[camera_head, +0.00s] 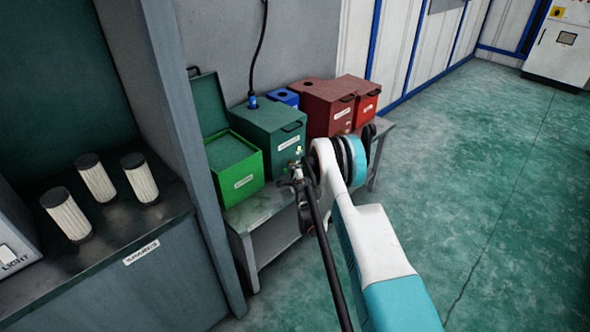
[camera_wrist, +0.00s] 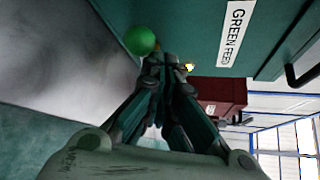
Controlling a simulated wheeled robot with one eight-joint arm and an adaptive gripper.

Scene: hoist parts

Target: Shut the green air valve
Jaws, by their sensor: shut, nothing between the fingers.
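The dark green box (camera_head: 268,130) stands on a grey metal bench, with a blue plug and black cable on its top. In the wrist view its face (camera_wrist: 200,20) carries a "GREEN FEED" label (camera_wrist: 234,25).
A bright green box (camera_head: 237,175) with a raised lid stands left of the dark green box. A dark red box (camera_head: 326,105), a red box (camera_head: 366,105) and a blue box (camera_head: 284,97) stand beyond. White filters (camera_head: 97,180) stand on the left counter. The floor at right is clear.

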